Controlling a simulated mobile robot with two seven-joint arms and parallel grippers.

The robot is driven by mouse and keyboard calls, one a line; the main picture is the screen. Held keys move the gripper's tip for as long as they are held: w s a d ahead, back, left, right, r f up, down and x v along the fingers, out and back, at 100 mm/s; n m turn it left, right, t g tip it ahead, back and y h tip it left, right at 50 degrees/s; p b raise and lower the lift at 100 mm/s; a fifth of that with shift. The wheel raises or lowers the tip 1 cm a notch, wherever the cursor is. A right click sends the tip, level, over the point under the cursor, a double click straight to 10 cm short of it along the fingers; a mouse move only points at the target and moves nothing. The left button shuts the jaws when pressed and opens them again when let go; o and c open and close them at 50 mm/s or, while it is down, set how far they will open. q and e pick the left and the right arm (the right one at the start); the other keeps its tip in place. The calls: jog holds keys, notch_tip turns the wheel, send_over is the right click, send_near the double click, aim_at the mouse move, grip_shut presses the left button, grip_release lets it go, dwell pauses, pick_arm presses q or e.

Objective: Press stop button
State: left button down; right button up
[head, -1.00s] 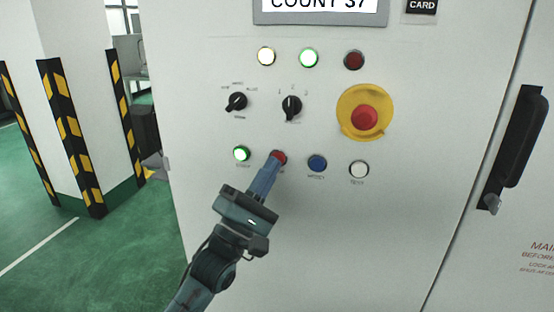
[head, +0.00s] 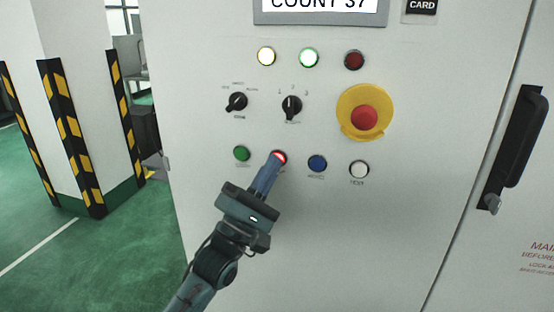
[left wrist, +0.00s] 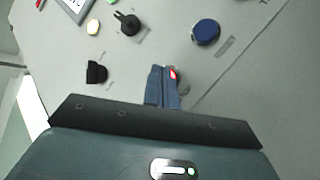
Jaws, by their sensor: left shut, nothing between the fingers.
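The red stop button (head: 280,157) is in the lower row of the panel, between the green button (head: 241,153) and the blue button (head: 317,163). It glows red, and the green button is dark. My left gripper (head: 273,169) is shut and empty, with its fingertips at the lower edge of the red button, partly covering it. In the left wrist view the lit red button (left wrist: 174,74) shows beside the tips of the closed fingers (left wrist: 162,82). Whether the tips touch the button I cannot tell. My right gripper is not in view.
A red emergency button on a yellow base (head: 365,116) is up to the right. Two black selector knobs (head: 291,106) and a row of lamps (head: 309,58) are above. A white button (head: 359,169) is at right, and a black door handle (head: 515,145) stands out farther right.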

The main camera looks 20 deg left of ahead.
pick_arm(q)
jog(key=shift+s, duration=0.1)
jog(key=shift+s+p, duration=0.4)
jog(key=shift+s, duration=0.3)
jog(key=s+p, duration=0.1)
jog(key=s, duration=0.4)
jog(key=shift+a+p, duration=0.15)
jog(key=shift+p, duration=0.2)
jog(key=shift+f, duration=0.1)
